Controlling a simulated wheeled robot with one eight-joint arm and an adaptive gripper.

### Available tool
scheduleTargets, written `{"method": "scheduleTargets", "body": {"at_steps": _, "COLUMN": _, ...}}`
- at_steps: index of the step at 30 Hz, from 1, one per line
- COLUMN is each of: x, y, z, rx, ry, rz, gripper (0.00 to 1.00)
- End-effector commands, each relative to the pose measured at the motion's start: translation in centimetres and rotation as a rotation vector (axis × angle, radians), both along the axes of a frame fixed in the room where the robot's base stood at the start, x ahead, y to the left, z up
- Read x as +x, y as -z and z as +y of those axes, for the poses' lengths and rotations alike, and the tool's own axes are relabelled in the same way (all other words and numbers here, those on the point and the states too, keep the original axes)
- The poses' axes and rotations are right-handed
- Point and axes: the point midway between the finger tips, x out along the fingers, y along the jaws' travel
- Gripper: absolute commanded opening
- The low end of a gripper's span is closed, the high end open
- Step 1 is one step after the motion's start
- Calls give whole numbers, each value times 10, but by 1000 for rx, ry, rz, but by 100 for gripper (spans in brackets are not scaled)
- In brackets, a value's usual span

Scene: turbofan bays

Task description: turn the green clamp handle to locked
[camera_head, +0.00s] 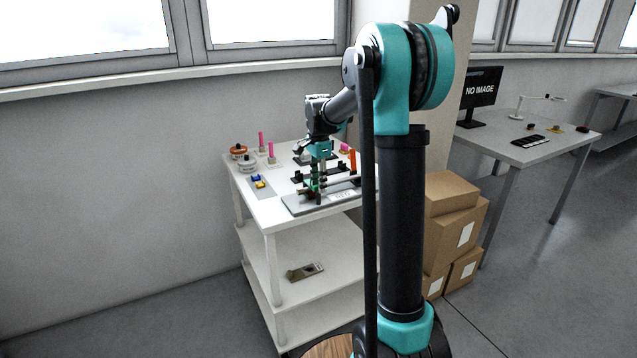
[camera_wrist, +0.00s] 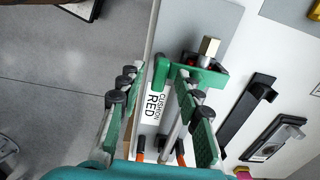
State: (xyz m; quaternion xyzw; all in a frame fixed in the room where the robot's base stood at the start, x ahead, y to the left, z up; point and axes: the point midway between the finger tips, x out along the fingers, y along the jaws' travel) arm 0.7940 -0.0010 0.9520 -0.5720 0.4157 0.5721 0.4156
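The green clamp handle (camera_wrist: 163,74) shows in the wrist view as a bent green piece at the upper middle, beside a metal block (camera_wrist: 210,46). My gripper (camera_wrist: 157,84) is open, with green, black-tipped fingers on either side of the picture. The left end of the green piece appears between the fingertips; I cannot tell whether either finger touches it. In the head view my gripper (camera_head: 314,188) points down over the grey fixture plate (camera_head: 296,204) on the trolley. There it largely hides the clamp. A label on the plate reads "CUSHION RED" in the wrist view.
The white trolley top (camera_head: 277,213) also holds two round pots (camera_head: 247,163), pink posts (camera_head: 271,151), and blue and yellow pieces (camera_head: 258,181). An orange upright part (camera_head: 352,161) stands right of my gripper. Black brackets (camera_wrist: 243,110) lie right of the plate. Cardboard boxes (camera_head: 450,225) stand beside the trolley.

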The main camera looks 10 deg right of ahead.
Motion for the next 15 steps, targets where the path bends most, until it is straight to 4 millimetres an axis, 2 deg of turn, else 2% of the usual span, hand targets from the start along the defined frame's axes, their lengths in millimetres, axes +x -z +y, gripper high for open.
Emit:
{"method": "scheduleTargets", "body": {"at_steps": 6, "x": 0, "y": 0, "z": 0, "rx": 0, "ry": 0, "rz": 0, "gripper": 34}}
{"method": "scheduleTargets", "body": {"at_steps": 15, "x": 0, "y": 0, "z": 0, "rx": 0, "ry": 0, "rz": 0, "gripper": 0}}
